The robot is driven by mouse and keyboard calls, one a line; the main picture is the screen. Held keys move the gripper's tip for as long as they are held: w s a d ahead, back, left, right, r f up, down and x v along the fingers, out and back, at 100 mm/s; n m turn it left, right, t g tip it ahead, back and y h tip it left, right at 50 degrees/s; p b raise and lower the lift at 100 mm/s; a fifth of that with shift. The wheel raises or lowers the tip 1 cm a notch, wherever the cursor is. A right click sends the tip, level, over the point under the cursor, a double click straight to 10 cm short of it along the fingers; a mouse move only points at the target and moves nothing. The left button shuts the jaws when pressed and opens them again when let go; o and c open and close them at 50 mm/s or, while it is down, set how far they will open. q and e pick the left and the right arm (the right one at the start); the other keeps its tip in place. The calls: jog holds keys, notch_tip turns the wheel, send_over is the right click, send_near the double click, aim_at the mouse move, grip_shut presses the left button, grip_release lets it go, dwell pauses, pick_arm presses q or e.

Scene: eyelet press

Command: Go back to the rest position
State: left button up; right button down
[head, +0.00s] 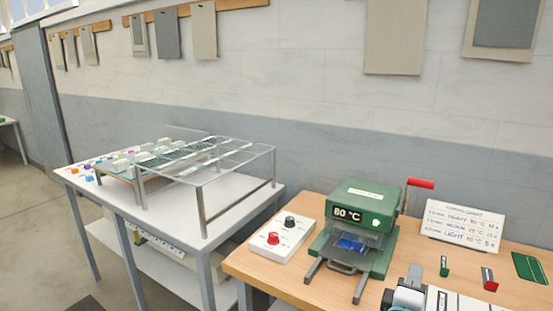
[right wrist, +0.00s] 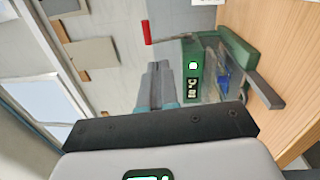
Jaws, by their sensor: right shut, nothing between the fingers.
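My right gripper (head: 415,270) shows at the bottom edge of the head view, over the front of the wooden table. Its two grey fingers are together and empty, and they also show in the right wrist view (right wrist: 160,66). It stands to the right of the green press (head: 358,230), apart from it. The press has a red-ended lever (head: 420,184) and a display reading 80 °C. A blue piece (head: 351,243) lies in the press's opening; it also shows in the right wrist view (right wrist: 224,77). My left gripper is not in view.
A white box (head: 268,247) with a red and a black knob stands left of the press. A chart (head: 464,225) stands behind right. Small green and red items lie at the right. A white table (head: 240,212) with a metal rack (head: 203,200) stands left.

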jog(key=s+a+f+g+y, duration=0.2)
jog(key=s+f+g+y, duration=0.15)
jog(key=f, duration=1.15)
jog(key=s+a+f+g+y, duration=0.2)
jog(key=f+y, duration=0.2)
jog(key=f, duration=1)
jog(key=s+a+f+m+g+y, duration=0.3)
jog(key=s+a+f+m+g, duration=0.2)
jog(key=s, duration=0.5)
jog(key=s+a+f+m+g+y, duration=0.4)
jog(key=s+a+f+m+g, duration=0.1)
jog(key=s+m, duration=0.4)
jog(key=shift+s+a+f, duration=0.75)
jog(key=shift+s+a, duration=0.2)
jog(key=shift+s, duration=0.2)
